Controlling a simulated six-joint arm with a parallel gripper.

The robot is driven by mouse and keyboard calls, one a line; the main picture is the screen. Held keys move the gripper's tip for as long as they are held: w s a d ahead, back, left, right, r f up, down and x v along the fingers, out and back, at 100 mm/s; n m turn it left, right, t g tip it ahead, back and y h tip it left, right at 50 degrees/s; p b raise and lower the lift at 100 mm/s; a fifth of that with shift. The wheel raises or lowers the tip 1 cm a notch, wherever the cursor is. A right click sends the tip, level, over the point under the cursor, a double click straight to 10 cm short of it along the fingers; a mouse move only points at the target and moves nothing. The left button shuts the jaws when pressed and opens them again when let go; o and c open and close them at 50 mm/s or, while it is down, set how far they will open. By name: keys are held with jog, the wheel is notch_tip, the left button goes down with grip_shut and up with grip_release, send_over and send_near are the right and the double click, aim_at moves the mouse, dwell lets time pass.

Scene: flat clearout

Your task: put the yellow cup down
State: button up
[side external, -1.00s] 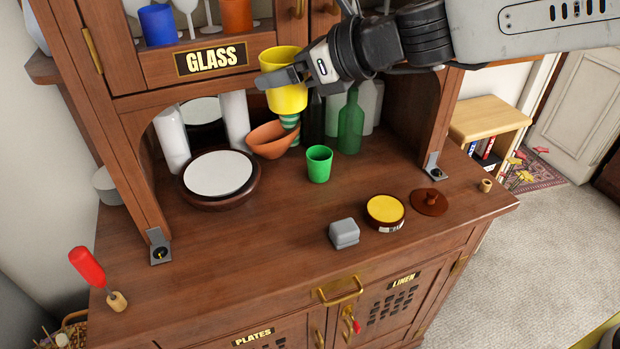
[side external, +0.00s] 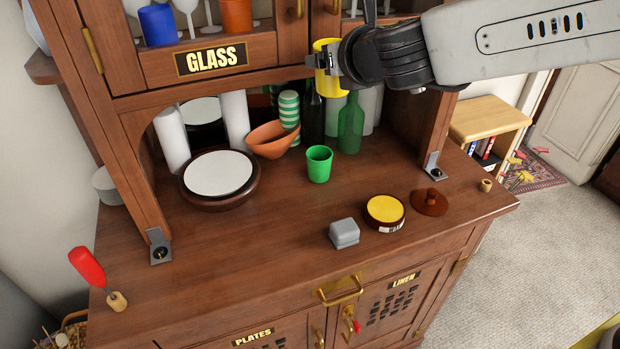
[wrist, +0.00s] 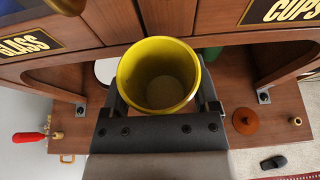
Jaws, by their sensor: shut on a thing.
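The yellow cup (side external: 325,82) is held in the air in front of the upper cabinet, above the dresser's worktop (side external: 270,225). My gripper (side external: 328,62) is shut on it. In the wrist view the cup (wrist: 137,82) is upright with its open mouth toward the camera, and it looks empty. The fingers of my gripper (wrist: 158,100) lie on both sides of it. In the side view my wrist hides the cup's right part.
A green cup (side external: 319,164), an orange bowl (side external: 270,142), a green bottle (side external: 350,125) and a plate stack (side external: 218,172) stand at the back. A grey block (side external: 344,233), a yellow-topped tin (side external: 385,210) and a brown lid (side external: 430,202) lie nearer the front.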

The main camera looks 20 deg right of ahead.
notch_tip(320, 180, down, 16)
dwell(0.4)
jog(key=shift+w+a+f, duration=0.1)
jog(key=shift+f, duration=0.05)
jog(key=shift+w+a+f, duration=0.85)
jog(key=shift+w+f, duration=0.7)
jog(key=shift+w, duration=0.5)
jog(key=shift+w+a+f, duration=0.85)
jog(key=shift+w+f, duration=0.65)
jog(key=shift+w, duration=0.55)
jog(key=shift+w+a+f, duration=0.85)
jog(key=shift+w+f, duration=0.7)
jog(key=shift+w, duration=0.5)
jog(key=shift+f, duration=0.1)
jog(key=shift+w+f, duration=0.15)
jog(key=shift+f, duration=0.05)
jog(key=shift+a+f, duration=0.1)
jog(key=shift+f, duration=1.45)
